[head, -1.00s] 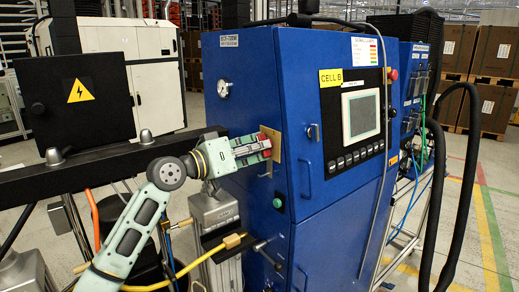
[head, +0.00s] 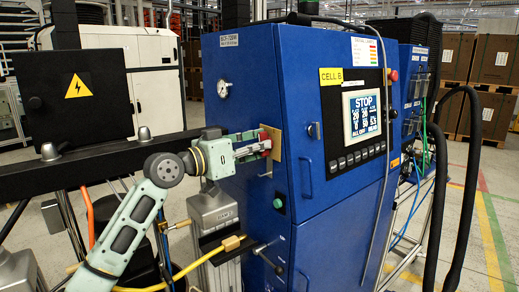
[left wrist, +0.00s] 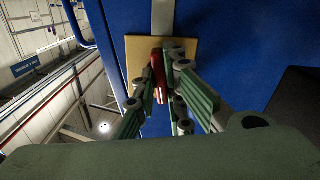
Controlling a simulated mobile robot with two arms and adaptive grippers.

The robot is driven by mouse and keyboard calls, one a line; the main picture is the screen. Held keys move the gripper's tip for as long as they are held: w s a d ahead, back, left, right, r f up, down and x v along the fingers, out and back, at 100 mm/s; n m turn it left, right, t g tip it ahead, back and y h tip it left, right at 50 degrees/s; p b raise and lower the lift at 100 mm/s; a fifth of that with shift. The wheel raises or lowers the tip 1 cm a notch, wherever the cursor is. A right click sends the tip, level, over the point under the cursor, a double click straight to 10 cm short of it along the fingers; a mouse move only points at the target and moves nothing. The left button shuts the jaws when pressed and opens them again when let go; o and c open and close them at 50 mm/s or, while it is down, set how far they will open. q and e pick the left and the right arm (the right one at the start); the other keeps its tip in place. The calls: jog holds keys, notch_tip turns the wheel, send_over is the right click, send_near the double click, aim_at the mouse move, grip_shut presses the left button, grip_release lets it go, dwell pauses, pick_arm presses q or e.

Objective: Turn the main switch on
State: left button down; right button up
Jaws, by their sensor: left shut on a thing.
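The main switch has a red handle (left wrist: 157,70) on a tan square plate (left wrist: 136,54), fixed to the side of the blue cabinet (head: 245,105). In the head view the plate (head: 275,136) shows at the cabinet's left face. My left gripper (head: 263,147) is shut on the red handle. Its fingers lie on both sides of the handle in the left wrist view (left wrist: 160,88) and hide part of it. The cabinet's screen (head: 364,115) is lit and shows "STOP" with other figures. My right gripper is not in view.
A dark beam (head: 100,160) with a black electrical box (head: 75,97) runs along the left. A grey block (head: 213,211) and a yellow hose (head: 205,259) lie below my left gripper. Black hoses (head: 470,190) hang at the right.

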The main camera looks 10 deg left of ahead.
pick_arm(q)
jog(key=shift+f, duration=0.2)
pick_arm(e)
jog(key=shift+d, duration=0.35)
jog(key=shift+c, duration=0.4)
pick_arm(q)
jog(key=shift+f+m+b, duration=0.1)
jog(key=shift+m+b, duration=0.4)
jog(key=shift+m, duration=0.6)
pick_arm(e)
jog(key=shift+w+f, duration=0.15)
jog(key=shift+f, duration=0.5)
pick_arm(q)
jog(key=c, duration=1.7)
grip_release()
jog(key=shift+r, duration=0.25)
jog(key=shift+o, duration=0.2)
jog(key=shift+s+a, duration=0.1)
